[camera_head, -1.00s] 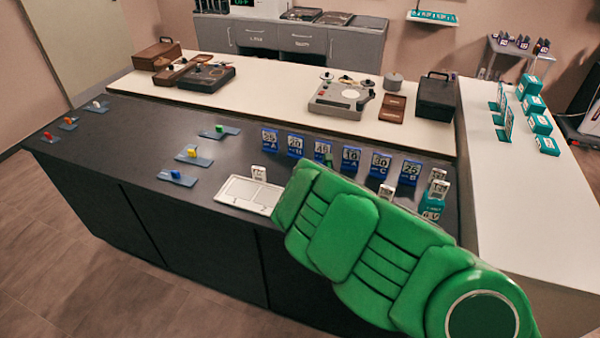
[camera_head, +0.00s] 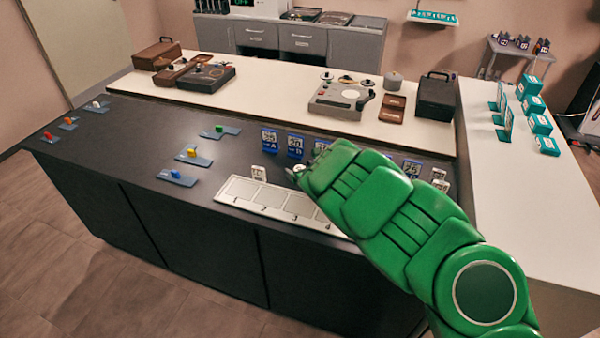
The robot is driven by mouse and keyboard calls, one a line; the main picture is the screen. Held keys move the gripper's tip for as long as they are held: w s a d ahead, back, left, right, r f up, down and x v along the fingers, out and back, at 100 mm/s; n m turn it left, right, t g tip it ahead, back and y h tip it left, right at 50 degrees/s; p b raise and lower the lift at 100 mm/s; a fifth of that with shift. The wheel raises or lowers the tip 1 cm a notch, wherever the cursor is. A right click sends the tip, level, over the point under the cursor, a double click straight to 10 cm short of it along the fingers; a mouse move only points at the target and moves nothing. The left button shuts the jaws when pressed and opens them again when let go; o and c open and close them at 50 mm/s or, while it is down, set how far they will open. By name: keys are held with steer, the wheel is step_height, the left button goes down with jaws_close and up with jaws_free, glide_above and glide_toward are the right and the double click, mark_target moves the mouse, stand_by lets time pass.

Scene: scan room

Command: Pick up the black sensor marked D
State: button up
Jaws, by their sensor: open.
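I cannot make out a black sensor marked D in the head view; my green arm covers part of the dark counter. My gripper (camera_head: 297,172) is at the left end of the arm, over the back of the pale numbered tray (camera_head: 262,207). It is small and partly hidden, and I see nothing held in it. Small coloured pieces lie on blue plates on the counter: blue (camera_head: 176,174), yellow (camera_head: 192,153), green (camera_head: 219,129), red (camera_head: 48,135), orange (camera_head: 69,121) and white (camera_head: 97,104). Their letters are not readable.
Blue number stands (camera_head: 269,141) line the back of the dark counter (camera_head: 130,140), some behind my arm. A white bench (camera_head: 265,95) behind holds a recorder (camera_head: 340,100) and cases. Teal boxes (camera_head: 540,125) stand at right.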

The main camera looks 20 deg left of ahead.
steer(key=shift+w+a, duration=0.2)
steer(key=shift+a, duration=0.05)
steer(key=shift+c, duration=0.3)
steer(key=c, duration=1)
steer(key=shift+c, duration=0.2)
